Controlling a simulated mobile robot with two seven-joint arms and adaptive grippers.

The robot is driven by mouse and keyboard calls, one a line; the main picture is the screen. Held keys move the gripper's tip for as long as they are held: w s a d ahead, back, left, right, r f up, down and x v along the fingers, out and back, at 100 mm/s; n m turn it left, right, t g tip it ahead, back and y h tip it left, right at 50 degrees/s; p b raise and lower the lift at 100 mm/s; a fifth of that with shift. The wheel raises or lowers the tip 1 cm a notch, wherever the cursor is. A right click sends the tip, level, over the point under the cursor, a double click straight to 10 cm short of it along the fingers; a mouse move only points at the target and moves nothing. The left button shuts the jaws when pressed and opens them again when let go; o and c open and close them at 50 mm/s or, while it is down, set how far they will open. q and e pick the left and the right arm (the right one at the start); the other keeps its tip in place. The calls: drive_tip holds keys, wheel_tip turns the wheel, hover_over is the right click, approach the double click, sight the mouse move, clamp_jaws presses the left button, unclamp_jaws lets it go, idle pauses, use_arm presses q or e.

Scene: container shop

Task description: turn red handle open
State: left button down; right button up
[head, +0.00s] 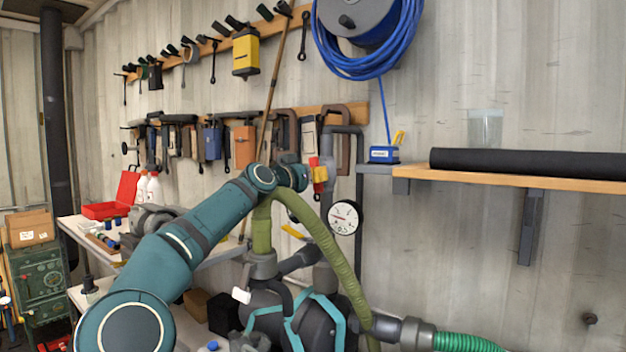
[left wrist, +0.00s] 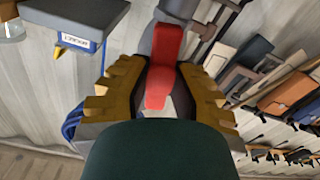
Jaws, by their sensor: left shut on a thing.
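The red handle (left wrist: 163,62) is a long flat lever in the left wrist view, running between the two golden fingers of my left gripper (left wrist: 158,88). The gripper is shut on it. Its upper end lies against a grey fitting (left wrist: 172,38). In the head view, only a small red part of the handle (head: 313,161) shows by my left gripper (head: 319,175), in front of a grey vertical pipe (head: 327,150). The handle's exact angle is hard to tell there. My right gripper is not in view.
A pressure gauge (head: 344,218) sits just below right of the handle. A green hose (head: 325,245) runs below my left wrist to the pump (head: 280,315). A blue box (head: 383,155) and wooden shelf (head: 520,180) are to the right. Tools hang on the wall behind.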

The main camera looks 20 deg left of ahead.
use_arm(q)
drive_tip(key=shift+r+m, duration=0.15)
drive_tip(key=shift+m, duration=0.95)
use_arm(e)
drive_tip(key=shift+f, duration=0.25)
use_arm(q)
drive_tip(key=c, duration=0.8)
unclamp_jaws()
